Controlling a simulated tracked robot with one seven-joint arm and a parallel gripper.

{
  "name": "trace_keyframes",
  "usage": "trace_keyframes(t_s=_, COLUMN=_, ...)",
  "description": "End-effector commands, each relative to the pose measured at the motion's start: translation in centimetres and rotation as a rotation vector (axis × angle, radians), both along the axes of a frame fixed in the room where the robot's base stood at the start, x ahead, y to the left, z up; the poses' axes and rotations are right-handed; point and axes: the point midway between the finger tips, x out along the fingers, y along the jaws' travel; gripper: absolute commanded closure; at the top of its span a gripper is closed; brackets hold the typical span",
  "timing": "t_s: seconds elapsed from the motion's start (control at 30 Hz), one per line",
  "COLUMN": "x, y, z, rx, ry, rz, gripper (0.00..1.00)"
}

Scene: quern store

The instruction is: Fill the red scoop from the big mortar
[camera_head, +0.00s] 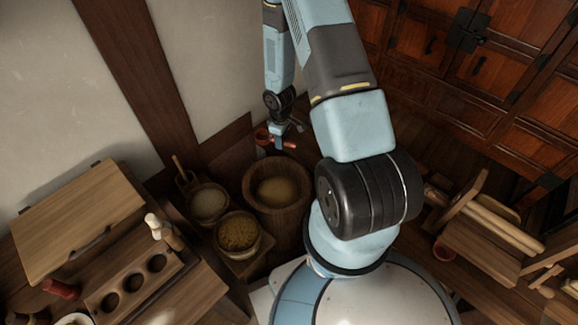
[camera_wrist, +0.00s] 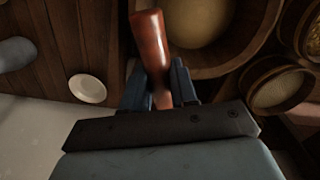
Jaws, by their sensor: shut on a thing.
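My gripper (camera_head: 279,138) is shut on the red scoop (camera_head: 263,136), whose red-brown handle also shows between the fingers in the wrist view (camera_wrist: 150,40). In the head view the scoop's small bowl is left of the fingers and its handle sticks out right. I cannot tell what is inside the scoop. The big mortar (camera_head: 254,188) is a wide wooden tub holding pale yellowish grain (camera_head: 277,190). The gripper and scoop are just beyond its far rim in the head view. The mortar also shows at the top of the wrist view (camera_wrist: 222,66).
Beside the mortar stand a tub of pale grain (camera_head: 208,204) and a tub of yellow grain (camera_head: 239,233). A wall (camera_head: 205,75) is close behind the gripper. A wooden box (camera_head: 75,215) and a holed rack (camera_head: 132,285) are left. A white disc (camera_wrist: 88,88) is near the gripper.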

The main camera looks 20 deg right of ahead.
Motion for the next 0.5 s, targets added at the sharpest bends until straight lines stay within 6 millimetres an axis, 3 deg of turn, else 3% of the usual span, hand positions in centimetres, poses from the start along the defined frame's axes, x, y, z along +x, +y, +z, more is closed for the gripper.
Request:
trace_keyframes(t_s=0.2, x=-3.6, y=0.3, z=-2.7, rx=-0.001, ry=0.005, rz=0.223, gripper=1.00)
trace_keyframes(t_s=0.5, x=-7.1, y=0.7, z=-4.4, rx=-0.001, ry=0.004, rz=0.399, gripper=1.00)
